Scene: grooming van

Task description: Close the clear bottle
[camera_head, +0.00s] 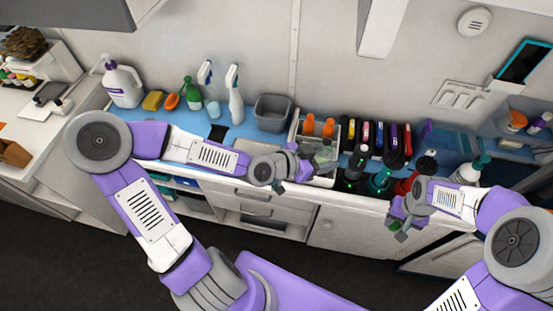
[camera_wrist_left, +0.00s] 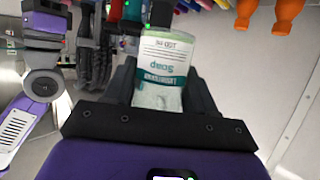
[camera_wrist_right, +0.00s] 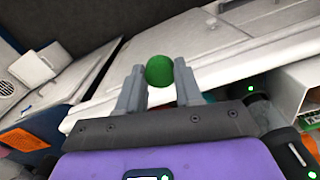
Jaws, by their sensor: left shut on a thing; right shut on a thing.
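In the head view my left gripper (camera_head: 308,166) is above the counter's front edge, by the bin of orange bottles. My right gripper (camera_wrist_right: 160,85) is shut on a round green piece (camera_wrist_right: 159,71), which may be a cap. In the head view my right gripper (camera_head: 400,226) is in front of the counter, apart from the left one.
A grey tub (camera_head: 272,112), spray bottles (camera_head: 235,97) and a white jug (camera_head: 122,84) line the wall. A dark green item (camera_head: 380,181) and a red one stand near the front edge.

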